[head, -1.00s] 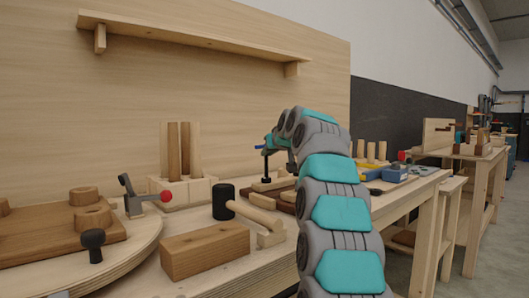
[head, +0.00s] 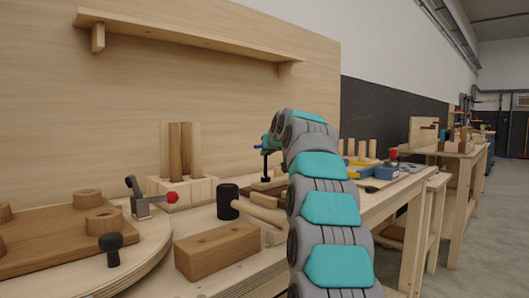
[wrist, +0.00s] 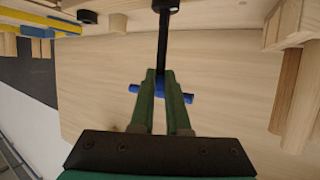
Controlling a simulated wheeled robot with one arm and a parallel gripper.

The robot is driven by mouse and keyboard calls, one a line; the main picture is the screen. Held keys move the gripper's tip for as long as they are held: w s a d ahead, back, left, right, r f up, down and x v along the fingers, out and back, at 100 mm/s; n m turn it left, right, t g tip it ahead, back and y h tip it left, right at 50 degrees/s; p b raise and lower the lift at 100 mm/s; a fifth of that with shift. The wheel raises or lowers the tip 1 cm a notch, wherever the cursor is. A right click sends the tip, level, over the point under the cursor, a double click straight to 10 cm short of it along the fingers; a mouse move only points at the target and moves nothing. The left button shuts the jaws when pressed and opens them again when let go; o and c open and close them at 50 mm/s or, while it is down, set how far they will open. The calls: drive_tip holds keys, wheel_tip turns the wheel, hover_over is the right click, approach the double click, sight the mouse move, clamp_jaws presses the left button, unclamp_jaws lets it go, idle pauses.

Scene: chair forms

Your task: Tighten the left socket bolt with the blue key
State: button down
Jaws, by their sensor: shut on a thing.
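The blue key has a blue crossbar handle and a long black shaft. My gripper (wrist: 160,75) is shut on it just by the blue crossbar (wrist: 187,98) in the wrist view. The black shaft (wrist: 163,45) runs to a black round piece (wrist: 166,4) at the top edge; I cannot tell whether it is seated on a bolt. In the head view the shaft (head: 265,163) hangs upright above low brown wood on the bench. A second dark round piece (wrist: 87,16) shows in the wrist view, perhaps a bolt. The left socket bolt cannot be made out for certain.
A mallet (head: 228,199), a wooden block (head: 217,250) and a clamp with a red knob (head: 172,197) stand left of my arm. Upright wooden slats (head: 181,150) stand behind. Blue and yellow tools (head: 388,172) lie to the right.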

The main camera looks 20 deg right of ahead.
idle(0.5)
drive_tip(key=n+y+p, duration=0.1)
drive_tip(key=n+y, duration=0.1)
drive_tip(key=shift+y, duration=0.3)
